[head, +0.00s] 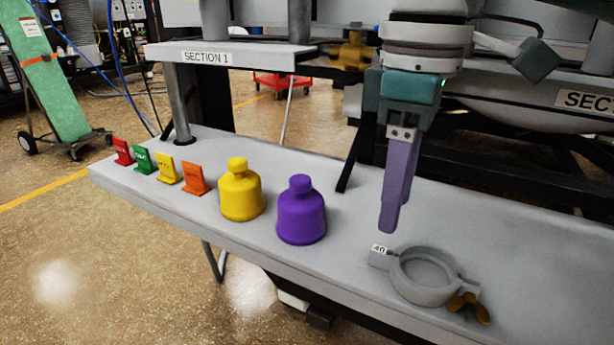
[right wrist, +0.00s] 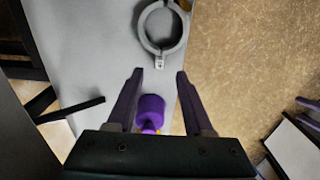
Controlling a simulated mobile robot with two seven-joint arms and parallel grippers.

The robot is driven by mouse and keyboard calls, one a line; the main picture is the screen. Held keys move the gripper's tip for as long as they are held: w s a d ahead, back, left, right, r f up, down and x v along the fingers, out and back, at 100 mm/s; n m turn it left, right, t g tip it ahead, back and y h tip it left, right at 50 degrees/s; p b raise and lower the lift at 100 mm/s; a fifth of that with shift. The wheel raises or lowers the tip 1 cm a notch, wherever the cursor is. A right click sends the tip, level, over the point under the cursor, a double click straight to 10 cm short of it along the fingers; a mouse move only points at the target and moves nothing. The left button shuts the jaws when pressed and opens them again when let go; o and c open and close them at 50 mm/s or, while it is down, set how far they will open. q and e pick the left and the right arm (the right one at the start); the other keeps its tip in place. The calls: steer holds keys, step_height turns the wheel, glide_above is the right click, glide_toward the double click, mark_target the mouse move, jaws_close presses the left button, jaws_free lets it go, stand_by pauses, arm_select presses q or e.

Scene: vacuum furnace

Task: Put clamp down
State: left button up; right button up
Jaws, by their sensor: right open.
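The clamp (head: 415,289) is a grey ring with a small block marked 40 and a brass wing nut. It lies flat on the grey shelf (head: 540,245) near its front edge. My right gripper (head: 391,222) points down just behind and above the clamp's marked block, apart from it. In the right wrist view the gripper (right wrist: 160,75) has its two purple fingers spread with nothing held between them. The clamp (right wrist: 142,32) lies just beyond the fingertips there. My left gripper is not in view.
A purple bottle (head: 301,213) and a yellow bottle (head: 240,192) stand left of the clamp. Several coloured tags, including an orange one (head: 194,180), stand farther left. Dark frame bars and the furnace (head: 515,105) are behind. The shelf right of the clamp is clear.

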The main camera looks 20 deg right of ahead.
step_height(320, 180, up, 5)
steer(key=p, duration=0.2)
steer(key=s+a+f+t+y, duration=0.2)
steer(key=s+a+f+y, duration=0.1)
steer(key=s+a+f, duration=0.65)
steer(key=s+d+f+m+t+h, duration=0.1)
steer(key=s+d+f+m+h, duration=0.1)
steer(key=s+d+m, duration=0.4)
steer(key=s+d+f, duration=0.1)
steer(key=s+d, duration=0.1)
steer(key=s, duration=0.1)
steer(key=shift+t+h, duration=0.3)
steer(key=shift+h, duration=0.1)
